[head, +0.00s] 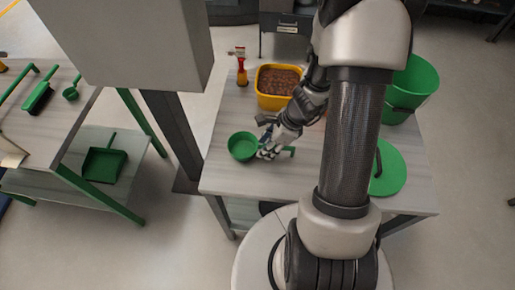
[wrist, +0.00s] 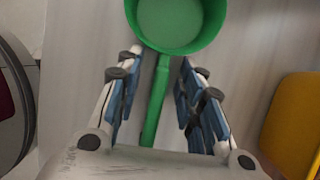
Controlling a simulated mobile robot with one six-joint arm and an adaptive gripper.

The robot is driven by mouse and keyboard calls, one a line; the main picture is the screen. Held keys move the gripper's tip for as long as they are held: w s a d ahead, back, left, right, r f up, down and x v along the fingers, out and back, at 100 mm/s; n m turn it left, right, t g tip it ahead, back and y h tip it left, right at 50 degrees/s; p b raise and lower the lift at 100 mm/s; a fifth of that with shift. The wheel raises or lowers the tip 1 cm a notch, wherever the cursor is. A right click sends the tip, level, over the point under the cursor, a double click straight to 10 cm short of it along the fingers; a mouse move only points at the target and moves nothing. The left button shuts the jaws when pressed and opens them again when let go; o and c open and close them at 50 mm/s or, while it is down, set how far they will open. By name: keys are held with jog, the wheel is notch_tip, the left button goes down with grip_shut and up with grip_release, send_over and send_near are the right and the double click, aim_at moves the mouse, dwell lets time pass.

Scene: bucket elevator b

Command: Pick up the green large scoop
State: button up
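The green large scoop (head: 243,146) lies on the table, its round cup to the left and its handle running right beneath my gripper. In the wrist view the scoop's cup (wrist: 178,20) is at the top, and its handle (wrist: 157,95) runs down between my fingers. My gripper (wrist: 158,75) is open, with one finger on each side of the handle and a visible gap on both sides. In the head view my gripper (head: 268,146) is low at the table, just right of the cup, and hides part of the handle.
A yellow container (head: 262,97) of brown granules stands behind my gripper. A red and yellow tool (head: 241,70) stands at the back left. A green bucket (head: 418,82) and a green round lid (head: 392,172) are on the right. The table's front left (head: 222,182) is clear.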

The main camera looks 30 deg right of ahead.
grip_shut()
jog(key=shift+r, duration=0.15)
dwell(0.5)
notch_tip(320, 180, up, 20)
jog(key=p, duration=0.9)
jog(key=shift+p, duration=0.4)
